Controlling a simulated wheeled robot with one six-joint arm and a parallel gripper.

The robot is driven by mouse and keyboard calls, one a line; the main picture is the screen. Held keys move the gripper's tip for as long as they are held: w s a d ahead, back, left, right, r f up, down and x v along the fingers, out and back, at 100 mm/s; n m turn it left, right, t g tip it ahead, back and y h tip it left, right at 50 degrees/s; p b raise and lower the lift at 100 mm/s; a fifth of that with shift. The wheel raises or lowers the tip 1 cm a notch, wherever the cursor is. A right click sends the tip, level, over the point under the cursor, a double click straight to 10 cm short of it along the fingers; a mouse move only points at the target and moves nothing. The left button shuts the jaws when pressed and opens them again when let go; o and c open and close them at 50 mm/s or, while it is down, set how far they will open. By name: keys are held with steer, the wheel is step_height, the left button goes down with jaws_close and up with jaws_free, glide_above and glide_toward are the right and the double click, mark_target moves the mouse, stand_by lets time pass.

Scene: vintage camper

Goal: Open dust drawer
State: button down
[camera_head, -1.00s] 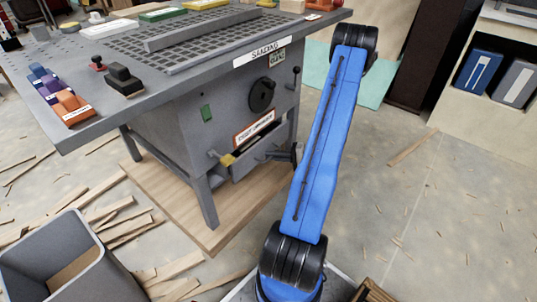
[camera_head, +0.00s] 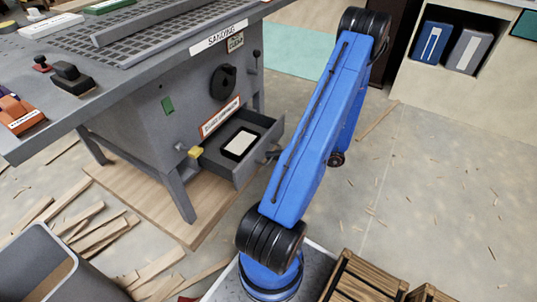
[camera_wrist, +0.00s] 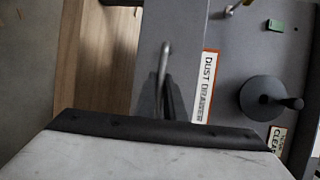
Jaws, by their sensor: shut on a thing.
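The dust drawer (camera_head: 262,133) is a grey drawer in the front of the sanding table's cabinet (camera_head: 165,115). It stands pulled well out, and a dark-framed pale panel (camera_head: 240,144) shows inside it. Its orange-edged label (camera_head: 221,117) is above the opening; in the wrist view the label (camera_wrist: 206,86) reads "DUST DRAWER". My gripper (camera_head: 273,154) is at the drawer front, partly hidden behind my blue arm. In the wrist view the dark fingers (camera_wrist: 168,100) are shut on the drawer's metal handle (camera_wrist: 164,65).
A yellow-tipped latch (camera_head: 195,152) sticks out left of the drawer, and a black handwheel (camera_head: 223,82) is above it. A grey bin (camera_head: 40,262) and wood scraps (camera_head: 90,225) lie at left. Wooden crates (camera_head: 362,280) stand at the bottom right. The floor at right is mostly clear.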

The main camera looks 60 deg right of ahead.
stand_by(0.3)
steer(key=c, duration=1.8)
jaws_free()
steer(key=shift+c, duration=0.2)
steer(key=shift+s, duration=0.1)
steer(key=v, duration=1.7)
steer(key=shift+d, duration=0.2)
steer(key=shift+s, duration=0.1)
